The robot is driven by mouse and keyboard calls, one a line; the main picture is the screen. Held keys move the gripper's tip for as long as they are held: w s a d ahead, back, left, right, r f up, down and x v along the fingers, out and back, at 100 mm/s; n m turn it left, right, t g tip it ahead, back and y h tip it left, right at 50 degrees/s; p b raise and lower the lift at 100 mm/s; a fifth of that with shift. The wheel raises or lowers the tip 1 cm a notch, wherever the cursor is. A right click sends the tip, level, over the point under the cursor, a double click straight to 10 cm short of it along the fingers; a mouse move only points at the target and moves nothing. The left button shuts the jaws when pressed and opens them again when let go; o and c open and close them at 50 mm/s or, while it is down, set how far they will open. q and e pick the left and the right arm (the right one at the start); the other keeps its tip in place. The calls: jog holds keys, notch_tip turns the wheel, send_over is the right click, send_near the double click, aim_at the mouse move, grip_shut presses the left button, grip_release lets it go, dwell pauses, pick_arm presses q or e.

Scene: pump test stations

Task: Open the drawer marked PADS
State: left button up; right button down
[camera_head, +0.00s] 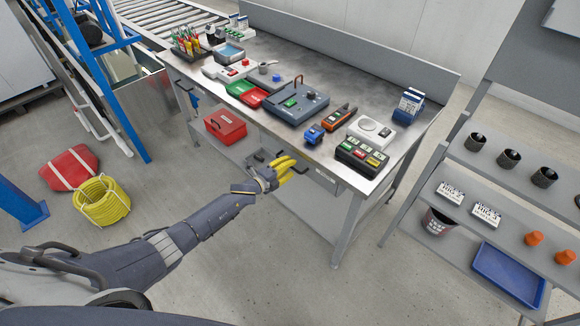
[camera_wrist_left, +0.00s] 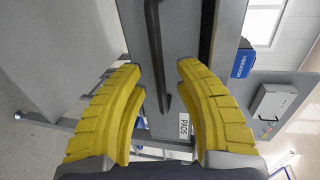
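The drawer marked PADS (camera_wrist_left: 182,70) has a grey front, a dark bar handle (camera_wrist_left: 157,55) and a white PADS label (camera_wrist_left: 184,125) in the left wrist view. My left gripper (camera_head: 289,168) has thick yellow fingers and is at the front of the workbench in the head view. In the left wrist view its fingers (camera_wrist_left: 162,90) are spread apart, with the handle's end between them. Neither finger is clearly touching the handle. A dark gap runs along the drawer front's edge; I cannot tell how far the drawer is out. My right gripper is not in view.
The workbench (camera_head: 335,60) carries several devices, including a green-red-yellow button box (camera_head: 362,157). A red toolbox (camera_head: 225,126) is on its lower shelf. A shelf rack (camera_head: 520,185) stands right. A yellow hose coil (camera_head: 102,202) lies left. The floor in front is clear.

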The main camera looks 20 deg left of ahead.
pick_arm(q)
jog(key=shift+w+d+f, duration=0.1)
jog(key=shift+w+d, duration=0.1)
jog(key=shift+w, duration=0.1)
grip_shut()
dwell(0.5)
